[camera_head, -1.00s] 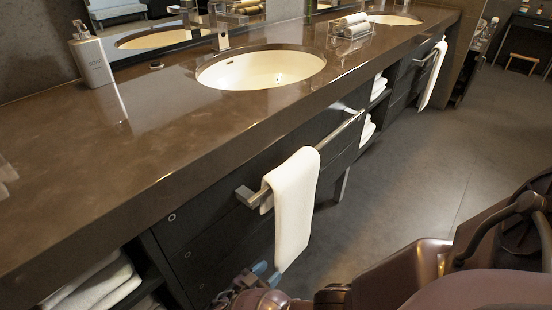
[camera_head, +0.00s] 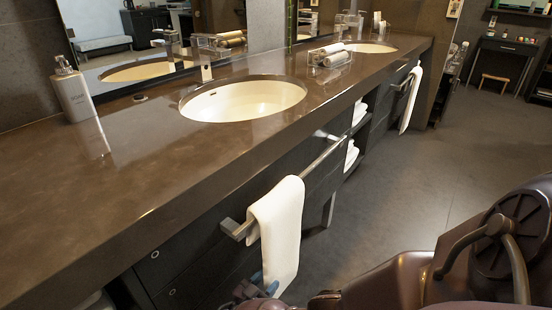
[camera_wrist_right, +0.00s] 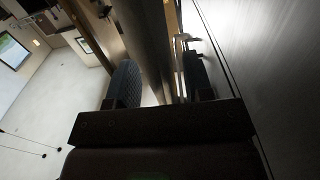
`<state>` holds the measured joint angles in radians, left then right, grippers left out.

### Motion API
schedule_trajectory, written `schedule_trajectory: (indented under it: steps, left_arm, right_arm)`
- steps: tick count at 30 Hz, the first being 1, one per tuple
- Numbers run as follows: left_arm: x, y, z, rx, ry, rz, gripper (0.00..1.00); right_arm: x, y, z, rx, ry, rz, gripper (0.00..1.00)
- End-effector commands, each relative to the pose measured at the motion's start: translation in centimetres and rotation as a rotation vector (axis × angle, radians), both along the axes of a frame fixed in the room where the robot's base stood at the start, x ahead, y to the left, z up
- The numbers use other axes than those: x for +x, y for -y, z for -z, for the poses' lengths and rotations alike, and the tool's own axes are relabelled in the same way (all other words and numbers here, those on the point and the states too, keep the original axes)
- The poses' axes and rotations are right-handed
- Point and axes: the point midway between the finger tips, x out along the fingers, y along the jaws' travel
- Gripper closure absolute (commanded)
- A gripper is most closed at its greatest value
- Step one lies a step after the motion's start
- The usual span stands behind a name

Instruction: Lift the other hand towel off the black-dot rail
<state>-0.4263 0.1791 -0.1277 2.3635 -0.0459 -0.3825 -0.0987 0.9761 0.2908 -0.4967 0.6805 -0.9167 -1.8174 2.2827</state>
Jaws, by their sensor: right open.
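A white hand towel (camera_head: 277,228) hangs over a metal rail (camera_head: 233,229) on the front of the near vanity in the head view. Another white towel (camera_head: 410,100) hangs on a farther rail at the right. I cannot make out a black dot on either rail. My right gripper (camera_head: 258,287) is low in the head view, at the lower left edge of the near towel, partly cut off by the frame. In the right wrist view its fingers (camera_wrist_right: 160,85) stand apart, with no towel clearly held between them. My left gripper is not in view.
The brown counter (camera_head: 140,190) carries a soap bottle (camera_head: 73,92), a near basin (camera_head: 240,100) and rolled towels in a rack (camera_head: 330,56). Small round marks (camera_head: 155,254) show on the dark drawer fronts. The floor (camera_head: 410,190) right of the vanity is clear.

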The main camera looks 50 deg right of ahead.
Motion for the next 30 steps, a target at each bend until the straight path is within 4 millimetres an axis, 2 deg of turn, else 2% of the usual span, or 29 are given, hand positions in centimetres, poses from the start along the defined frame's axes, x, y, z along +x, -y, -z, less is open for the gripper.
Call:
schedule_trajectory:
  steps: [3, 6, 13, 22, 30]
  left_arm:
    - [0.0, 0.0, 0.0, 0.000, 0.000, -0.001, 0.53]
    - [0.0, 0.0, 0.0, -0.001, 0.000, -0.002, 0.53]
    - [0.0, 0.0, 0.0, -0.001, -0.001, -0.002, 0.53]
    - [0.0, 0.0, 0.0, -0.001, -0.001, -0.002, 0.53]
    - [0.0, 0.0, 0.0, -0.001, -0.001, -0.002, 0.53]
  right_arm:
    - [0.2, 1.8, -0.1, -0.002, 0.000, 0.001, 0.53]
    - [0.2, 2.6, 0.0, 0.000, 0.000, 0.000, 0.53]
    - [0.2, 2.7, 0.0, 0.001, 0.000, 0.000, 0.53]
    - [0.2, 2.7, 0.0, 0.001, 0.000, 0.000, 0.99]
    - [0.3, 2.7, -0.1, 0.000, 0.001, 0.000, 1.00]
